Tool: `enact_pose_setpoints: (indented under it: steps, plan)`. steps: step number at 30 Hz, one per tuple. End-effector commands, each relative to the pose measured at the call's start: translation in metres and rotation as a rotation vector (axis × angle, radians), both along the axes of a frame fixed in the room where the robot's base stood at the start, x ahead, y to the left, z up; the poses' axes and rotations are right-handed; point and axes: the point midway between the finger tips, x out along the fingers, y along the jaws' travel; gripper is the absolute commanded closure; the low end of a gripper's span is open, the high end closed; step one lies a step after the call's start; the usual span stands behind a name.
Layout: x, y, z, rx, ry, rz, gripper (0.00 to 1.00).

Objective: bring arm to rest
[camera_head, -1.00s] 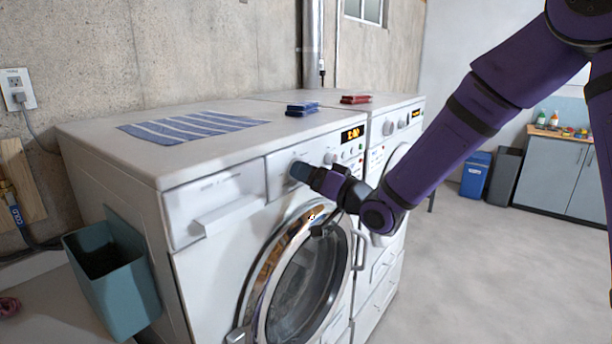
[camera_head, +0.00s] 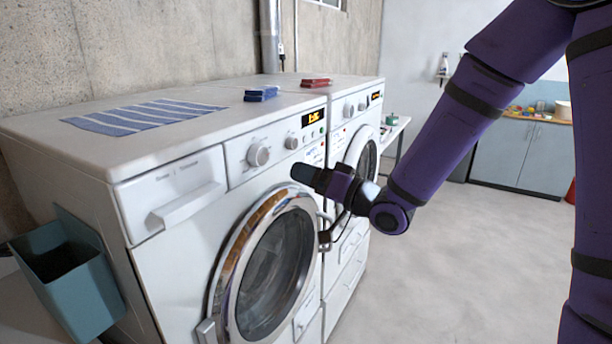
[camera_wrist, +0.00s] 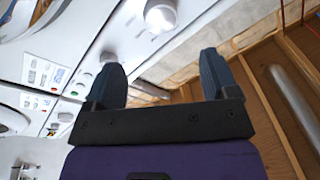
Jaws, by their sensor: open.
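My purple arm reaches in from the upper right in the head view. My gripper (camera_head: 306,174) is in front of the near washing machine (camera_head: 165,262), at about the height of the door's top edge. In the wrist view my gripper (camera_wrist: 165,75) shows two dark fingers spread apart with nothing between them. The round dial (camera_head: 258,155) on the washer panel is free of the gripper in the head view. The dial also shows beyond the fingers in the wrist view (camera_wrist: 160,15).
A second machine (camera_head: 362,112) stands beside the near one. A striped cloth (camera_head: 145,117), a blue block (camera_head: 261,94) and a red block (camera_head: 315,83) lie on top. A teal bin (camera_head: 75,285) is at the left. A grey cabinet (camera_head: 520,155) stands far right. The floor (camera_head: 455,250) at right is open.

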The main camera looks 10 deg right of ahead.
Motion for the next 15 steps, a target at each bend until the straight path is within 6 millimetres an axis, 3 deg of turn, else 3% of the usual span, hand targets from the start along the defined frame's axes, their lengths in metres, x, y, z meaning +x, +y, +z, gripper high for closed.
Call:
enact_pose_setpoints:
  steps: [8,15]
  plan:
    - [0.005,-0.014,0.005,-0.195,0.001,-0.107,0.20]
    - [0.002,-0.064,0.020,-0.552,0.061,-0.341,0.20]
